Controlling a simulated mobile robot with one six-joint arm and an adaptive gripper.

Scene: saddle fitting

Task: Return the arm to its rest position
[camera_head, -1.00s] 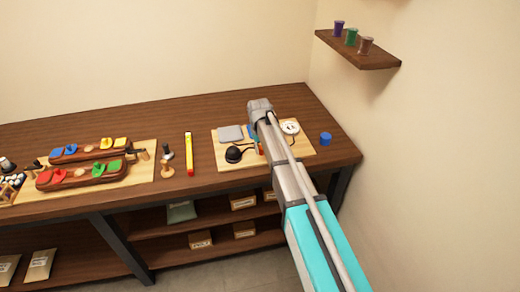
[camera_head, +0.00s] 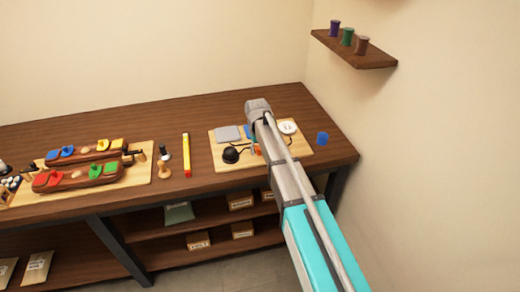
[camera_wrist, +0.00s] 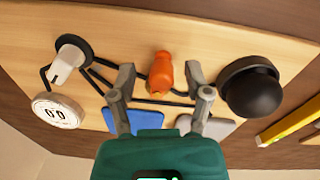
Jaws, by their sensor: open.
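My arm (camera_head: 291,188) reaches over the right end of the workbench (camera_head: 120,118). Its wrist is above a light wooden board (camera_head: 296,154). In the head view my gripper is hidden behind the arm. In the wrist view my gripper (camera_wrist: 160,78) is open, with its two fingers apart and nothing held between them. An orange bulb-shaped piece (camera_wrist: 160,72) shows between the fingertips, on or just above the board; I cannot tell the gap. A black dome (camera_wrist: 251,90), a white dial (camera_wrist: 57,110) and a grey-capped black knob (camera_wrist: 70,57) lie around it.
A yellow level (camera_head: 187,155) lies left of the board. Two long trays (camera_head: 80,175) of coloured parts sit farther left.

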